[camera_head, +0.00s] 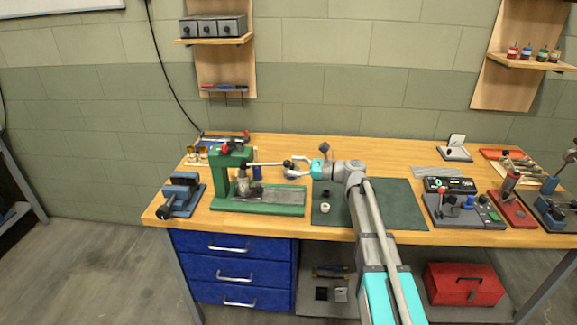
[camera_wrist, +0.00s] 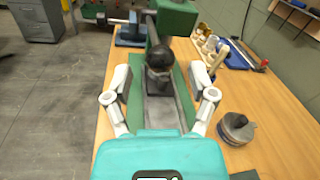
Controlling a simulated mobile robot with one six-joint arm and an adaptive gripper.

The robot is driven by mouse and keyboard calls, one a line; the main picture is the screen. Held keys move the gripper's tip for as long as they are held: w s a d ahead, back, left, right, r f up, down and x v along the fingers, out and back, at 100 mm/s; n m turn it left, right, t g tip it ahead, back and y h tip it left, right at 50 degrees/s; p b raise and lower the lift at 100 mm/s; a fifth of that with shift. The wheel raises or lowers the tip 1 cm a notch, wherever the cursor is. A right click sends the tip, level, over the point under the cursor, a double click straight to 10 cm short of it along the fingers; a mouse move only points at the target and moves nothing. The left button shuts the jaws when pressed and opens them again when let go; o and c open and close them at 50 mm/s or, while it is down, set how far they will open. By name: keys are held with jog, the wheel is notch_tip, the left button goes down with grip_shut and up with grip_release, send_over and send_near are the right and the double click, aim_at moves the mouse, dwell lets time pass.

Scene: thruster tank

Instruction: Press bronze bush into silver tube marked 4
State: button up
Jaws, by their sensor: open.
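A green press (camera_head: 233,160) stands on the bench's left half, with a long green base (camera_head: 285,209). Its lever reaches right towards my gripper (camera_head: 289,164). In the wrist view the open fingers of my gripper (camera_wrist: 160,77) stand on either side of a dark rounded knob (camera_wrist: 160,57), with gaps visible at both sides. A small silvery cylinder (camera_head: 242,186) is under the press head; no number is readable on it. Small brass-coloured pieces (camera_head: 190,152) stand behind the press at left. I cannot tell which piece is the bronze bush.
A blue vise (camera_head: 180,194) stands left of the press. A dark mat (camera_head: 400,205) carries a pale ring (camera_head: 325,208). A grey round object with a dark top (camera_wrist: 236,127) is right of my gripper in the wrist view. Fixtures (camera_head: 462,211) fill the bench's right end.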

jog(key=s+d, duration=0.1)
jog(key=d, duration=0.8)
jog(key=shift+s, duration=0.35)
jog(key=shift+d, duration=0.1)
jog(key=s+f+n+g+h+p, duration=0.2)
jog(key=s+f+n+h+p, duration=0.1)
jog(key=s+f+n+h, duration=0.65)
jog(key=s+d+f+n+h, duration=0.2)
jog(key=s+d+n+h, duration=0.2)
jog(key=s, duration=0.3)
jog(key=s+d+f+n+g+h+p, duration=0.1)
jog(key=s+d+f+n+h, duration=0.1)
jog(key=s+d, duration=0.4)
jog(key=shift+s+d+f+n+h+p, duration=0.3)
jog(key=shift+s+n+h, duration=0.3)
jog(key=shift+n+h, duration=0.4)
